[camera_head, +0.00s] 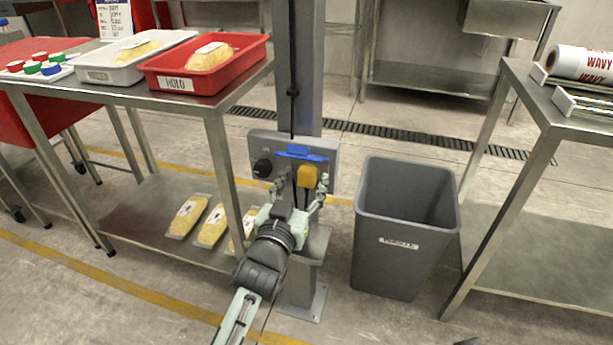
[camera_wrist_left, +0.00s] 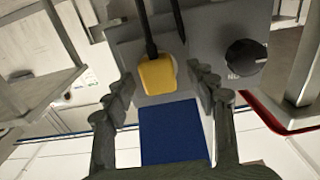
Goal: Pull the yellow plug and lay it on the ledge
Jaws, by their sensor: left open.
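The yellow plug (camera_head: 308,175) sits at the grey panel (camera_head: 325,155) on the post, under a blue part (camera_head: 300,152). In the left wrist view the plug (camera_wrist_left: 157,76) shows with a black cable running from it, beside the blue part (camera_wrist_left: 172,132). My left gripper (camera_head: 302,186) is open in front of the panel. In the left wrist view its fingers (camera_wrist_left: 163,82) stand on both sides of the plug, with gaps visible. The steel ledge (camera_head: 318,240) is on the post below the panel, partly hidden by my left arm. My right gripper is not in view.
A black knob (camera_head: 262,168) is on the panel, left of the plug. A grey bin (camera_head: 398,262) stands right of the post. A steel table with a red tray (camera_head: 172,82) and a grey tray (camera_head: 100,72) is at left. Wrapped yellow packs (camera_head: 188,215) lie on its lower shelf.

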